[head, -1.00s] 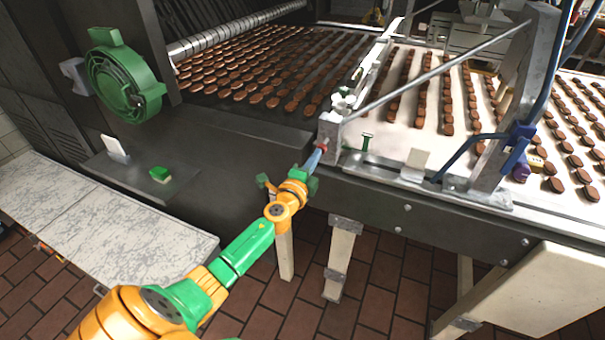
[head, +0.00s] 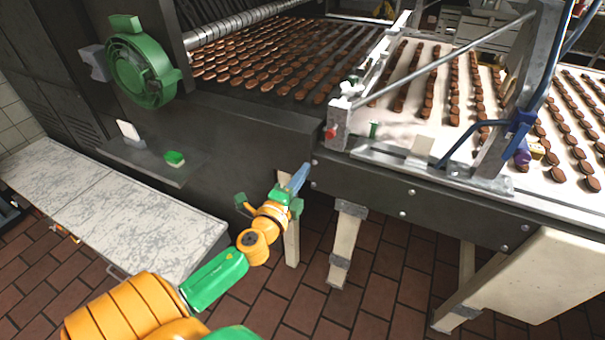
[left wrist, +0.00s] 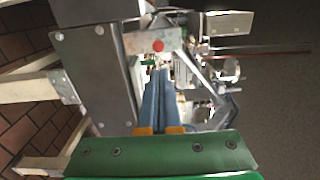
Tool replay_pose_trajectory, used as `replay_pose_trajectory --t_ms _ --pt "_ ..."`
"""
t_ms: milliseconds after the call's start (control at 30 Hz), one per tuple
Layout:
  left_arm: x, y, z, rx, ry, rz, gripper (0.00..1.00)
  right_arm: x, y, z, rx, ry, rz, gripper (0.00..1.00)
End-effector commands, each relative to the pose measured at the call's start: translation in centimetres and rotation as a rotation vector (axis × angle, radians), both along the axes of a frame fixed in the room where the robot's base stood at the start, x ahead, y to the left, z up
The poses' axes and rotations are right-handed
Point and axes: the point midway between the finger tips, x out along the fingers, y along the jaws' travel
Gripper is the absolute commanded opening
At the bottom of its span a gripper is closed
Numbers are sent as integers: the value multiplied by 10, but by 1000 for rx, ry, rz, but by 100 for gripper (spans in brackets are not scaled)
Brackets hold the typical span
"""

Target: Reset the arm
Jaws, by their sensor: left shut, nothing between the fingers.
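My left arm comes in from the bottom left in the head view. Its gripper (head: 299,178) is in front of the dark side of the conveyor machine, below the belt's edge and apart from it. Its blue fingers also show in the left wrist view (left wrist: 162,78), lying close together with nothing between them. A red button (head: 331,133) sits on the metal bracket at the machine's corner, above and right of the fingertips. The red button also shows in the left wrist view (left wrist: 158,45), just beyond the fingertips. My right gripper does not show.
Rows of brown biscuits lie on the dark belt (head: 217,100) and the white belt (head: 397,119). A green round handwheel (head: 136,72) is on the machine at left. A white-topped cabinet (head: 120,215) stands at left. Open tiled floor (head: 372,303) lies below.

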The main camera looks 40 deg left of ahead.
Motion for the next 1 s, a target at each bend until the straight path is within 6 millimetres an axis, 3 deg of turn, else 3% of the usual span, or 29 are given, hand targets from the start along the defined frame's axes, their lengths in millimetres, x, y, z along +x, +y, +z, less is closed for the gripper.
replay_pose_trajectory --t_ms 300,367,467,533,600,667,700,767,800,900,1000 --pt "0 0 -1 0 1 0 0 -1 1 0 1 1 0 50" --pt "0 1 -9 -19 19 5 0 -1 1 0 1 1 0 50" --pt "-8 4 -65 -140 135 34 0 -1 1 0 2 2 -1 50" --pt "-28 4 -131 -289 272 83 0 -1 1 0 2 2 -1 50" --pt "-59 -5 -201 -460 418 149 0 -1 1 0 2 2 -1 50" --pt "-94 -17 -254 -597 537 217 0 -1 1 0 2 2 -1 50" --pt "-121 -27 -287 -688 613 268 0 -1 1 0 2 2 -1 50" --pt "-165 -46 -329 -818 723 356 0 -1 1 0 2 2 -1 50" --pt "-197 -59 -353 -895 793 419 0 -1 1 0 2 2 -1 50" --pt "-271 -91 -394 -1053 934 580 0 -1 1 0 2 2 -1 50" --pt "-327 -115 -412 -1148 1026 710 0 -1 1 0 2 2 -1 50"
